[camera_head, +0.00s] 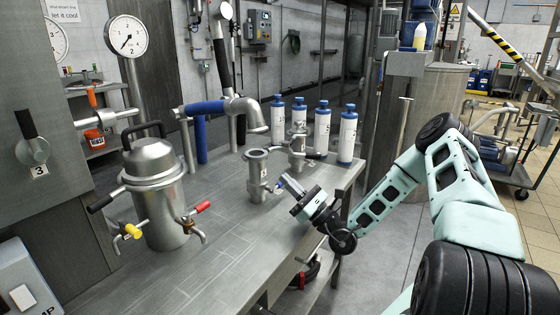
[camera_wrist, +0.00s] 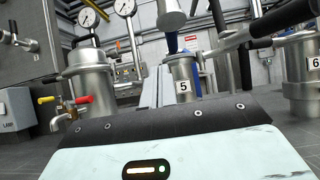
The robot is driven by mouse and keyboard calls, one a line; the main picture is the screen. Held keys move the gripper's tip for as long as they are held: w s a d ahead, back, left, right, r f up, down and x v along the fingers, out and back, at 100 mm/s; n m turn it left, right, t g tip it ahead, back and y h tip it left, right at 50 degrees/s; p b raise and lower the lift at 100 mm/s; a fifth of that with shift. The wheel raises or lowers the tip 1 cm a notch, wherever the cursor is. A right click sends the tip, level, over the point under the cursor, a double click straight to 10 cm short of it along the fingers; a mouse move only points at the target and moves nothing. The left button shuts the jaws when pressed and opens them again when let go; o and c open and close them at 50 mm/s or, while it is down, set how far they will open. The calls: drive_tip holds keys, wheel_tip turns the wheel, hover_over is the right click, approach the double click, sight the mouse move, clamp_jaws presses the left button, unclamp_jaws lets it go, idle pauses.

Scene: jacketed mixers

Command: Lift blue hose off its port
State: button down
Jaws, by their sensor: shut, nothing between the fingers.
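A blue hose section (camera_head: 205,108) runs to a steel elbow (camera_head: 247,108), whose mouth points down above the bench. A steel port (camera_head: 257,176) stands upright below it, and a gap shows between the two. In the wrist view the port labelled 5 (camera_wrist: 183,84) is ahead, with blue (camera_wrist: 172,43) above it and a steel end (camera_wrist: 170,16) higher up. I cannot tell whether that blue touches the port. My gripper (camera_head: 281,185) is shut and empty, just right of the front port in the head view.
A second steel port (camera_head: 297,147) stands behind, and several white bottles (camera_head: 347,136) with blue caps line the bench's back. A steel vessel (camera_head: 152,195) with red and yellow valve handles stands left. The bench (camera_head: 215,260) is bare in front.

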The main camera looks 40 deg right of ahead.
drive_tip(key=s+r+p+x, duration=0.1)
drive_tip(key=r+p+x, duration=0.1)
drive_tip(key=x, duration=1)
drive_tip(key=shift+d+r+p, duration=0.25)
drive_tip(key=shift+r+p, duration=0.05)
drive_tip(key=shift+w+r, duration=0.1)
